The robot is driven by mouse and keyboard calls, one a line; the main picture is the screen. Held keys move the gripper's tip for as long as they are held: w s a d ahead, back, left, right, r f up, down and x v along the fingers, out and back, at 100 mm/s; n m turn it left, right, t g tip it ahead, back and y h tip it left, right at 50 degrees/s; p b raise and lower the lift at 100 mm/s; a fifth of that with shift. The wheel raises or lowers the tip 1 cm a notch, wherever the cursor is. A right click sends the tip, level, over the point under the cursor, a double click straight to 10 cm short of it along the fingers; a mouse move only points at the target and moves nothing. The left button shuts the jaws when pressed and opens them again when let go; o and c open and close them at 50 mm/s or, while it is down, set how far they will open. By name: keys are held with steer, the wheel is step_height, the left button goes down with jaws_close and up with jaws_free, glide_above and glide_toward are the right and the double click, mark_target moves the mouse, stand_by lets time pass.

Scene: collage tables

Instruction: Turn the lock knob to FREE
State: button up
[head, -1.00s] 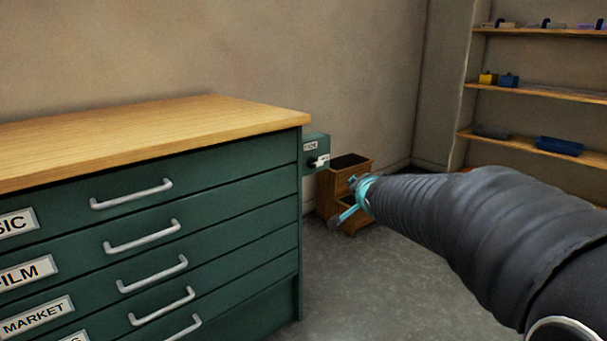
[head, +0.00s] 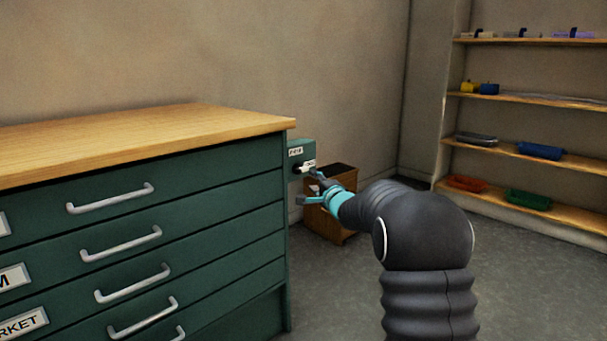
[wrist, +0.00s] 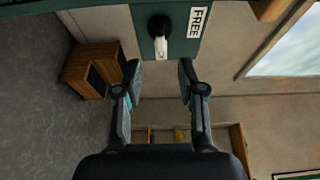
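The lock knob (wrist: 160,28) is black with a pale pointer bar and sits on a small green lock box (head: 303,150) at the right end of the drawer cabinet. In the wrist view the pointer hangs toward my gripper, and a white FREE label (wrist: 199,22) is just right of the knob. In the head view the knob (head: 300,169) shows small, with two labels by it. My gripper (wrist: 158,72) is open, its fingers apart on either side of the pointer's line and a little short of it. Nothing is between the fingertips.
The green cabinet (head: 150,215) with a wooden top (head: 140,140) fills the left. A small wooden unit (head: 333,222) stands on the floor behind my gripper. Shelves (head: 520,150) with coloured trays are at the back right. The floor to the right is open.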

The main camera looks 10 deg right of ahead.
mark_target(303, 171)
steer(key=x, duration=0.9)
steer(key=shift+w, duration=0.3)
jaws_close()
